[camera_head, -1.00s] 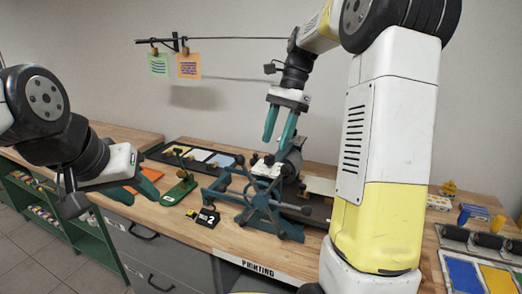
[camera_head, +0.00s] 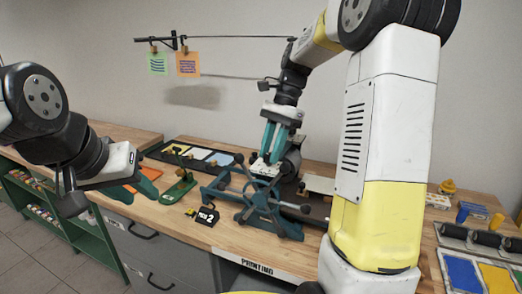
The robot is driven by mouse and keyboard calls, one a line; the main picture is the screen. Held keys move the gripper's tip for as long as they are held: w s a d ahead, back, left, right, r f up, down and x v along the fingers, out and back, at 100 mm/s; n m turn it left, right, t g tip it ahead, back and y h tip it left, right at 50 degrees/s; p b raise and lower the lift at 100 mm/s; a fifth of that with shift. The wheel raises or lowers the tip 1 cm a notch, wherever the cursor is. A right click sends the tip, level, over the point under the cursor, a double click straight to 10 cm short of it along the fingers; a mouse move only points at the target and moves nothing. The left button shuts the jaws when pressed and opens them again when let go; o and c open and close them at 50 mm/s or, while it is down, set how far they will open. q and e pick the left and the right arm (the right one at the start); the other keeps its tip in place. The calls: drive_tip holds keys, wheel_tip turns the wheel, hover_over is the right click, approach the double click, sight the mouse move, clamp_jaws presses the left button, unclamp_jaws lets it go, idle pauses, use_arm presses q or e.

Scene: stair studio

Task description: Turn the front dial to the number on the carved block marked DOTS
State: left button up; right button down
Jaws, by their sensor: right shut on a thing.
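The printing press (camera_head: 268,215) has a spoked teal wheel at its front and stands on the wooden bench. My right gripper (camera_head: 267,160) points down with teal fingers and is shut on a small pale part at the top of the press. The fingers hide most of that part, and I cannot tell whether it is a dial. A small black block (camera_head: 207,214) with a white "2" sits left of the press. My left gripper (camera_head: 135,186) is open and apart from the press, above the bench's left side. No DOTS marking is readable.
A green stand (camera_head: 179,190) is left of the press. Behind it lies a black tray (camera_head: 198,156) with coloured sheets. Green and orange cards (camera_head: 188,65) hang from a wire. Ink trays (camera_head: 465,272) and rollers are at right. The front edge bears a PRINTING label (camera_head: 258,266).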

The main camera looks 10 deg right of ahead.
drive_tip(key=n+g+h, duration=0.1)
drive_tip(key=n, duration=0.3)
drive_tip(key=shift+w+a+n, duration=0.1)
drive_tip(key=shift+w+n, duration=0.05)
drive_tip(key=shift+n, duration=0.25)
drive_tip(key=n+g+h, duration=0.1)
drive_tip(key=n+h, duration=0.1)
drive_tip(key=n, duration=0.2)
drive_tip(key=shift+a+n, duration=0.1)
drive_tip(key=shift+n, duration=0.3)
idle(0.4)
drive_tip(key=c, duration=1.1)
unclamp_jaws()
drive_tip(key=shift+c, duration=0.2)
